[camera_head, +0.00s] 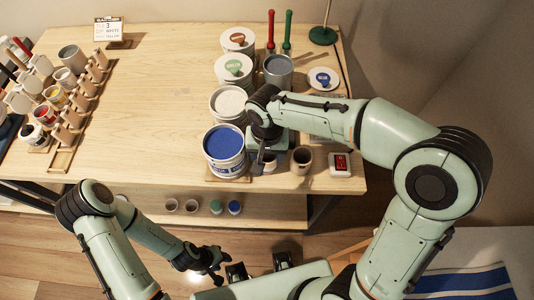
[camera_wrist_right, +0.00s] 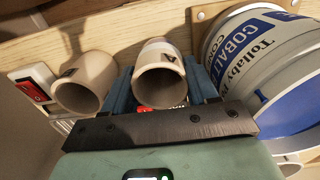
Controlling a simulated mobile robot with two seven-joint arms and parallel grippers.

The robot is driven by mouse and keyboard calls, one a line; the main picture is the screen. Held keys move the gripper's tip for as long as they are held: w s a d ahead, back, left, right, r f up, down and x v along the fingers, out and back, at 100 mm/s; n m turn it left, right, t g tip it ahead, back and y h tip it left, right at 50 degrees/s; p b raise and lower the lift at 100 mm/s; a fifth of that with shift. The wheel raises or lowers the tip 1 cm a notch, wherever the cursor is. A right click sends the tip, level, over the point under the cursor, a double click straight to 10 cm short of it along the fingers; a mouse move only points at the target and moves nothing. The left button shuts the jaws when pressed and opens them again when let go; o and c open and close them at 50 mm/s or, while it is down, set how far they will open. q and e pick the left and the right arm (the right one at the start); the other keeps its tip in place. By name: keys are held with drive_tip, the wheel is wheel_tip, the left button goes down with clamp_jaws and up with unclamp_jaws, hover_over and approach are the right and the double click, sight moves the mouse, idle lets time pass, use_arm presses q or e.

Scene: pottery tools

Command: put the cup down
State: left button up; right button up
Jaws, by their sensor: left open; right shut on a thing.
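The cup (camera_wrist_right: 160,78) is pale grey-beige with a dark letter mark; its open mouth faces the right wrist camera. My right gripper (camera_wrist_right: 161,88) is shut on it, with one blue-grey finger on each side. In the head view the cup (camera_head: 270,162) shows partly under my right gripper (camera_head: 262,152), at the table's front edge. Whether its base touches the tabletop cannot be told. My left gripper (camera_head: 212,268) is open and empty, in front of the table and low.
A tub of blue glaze (camera_head: 224,150) is close on the other side. The table's (camera_head: 150,110) middle is clear. A rack of mugs (camera_head: 70,130) stands at left.

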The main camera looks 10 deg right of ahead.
drive_tip(key=shift+f, duration=0.1)
drive_tip(key=o, duration=0.8)
use_arm(q)
drive_tip(key=shift+s+f, duration=0.1)
use_arm(e)
drive_tip(key=shift+r, duration=0.45)
use_arm(q)
drive_tip(key=shift+w+r+p, duration=0.45)
drive_tip(key=shift+r, duration=0.15)
drive_tip(key=shift+w+r+p, duration=0.4)
drive_tip(key=shift+r, duration=0.2)
use_arm(e)
wheel_tip(320, 180, up, 12)
drive_tip(key=shift+f, duration=0.25)
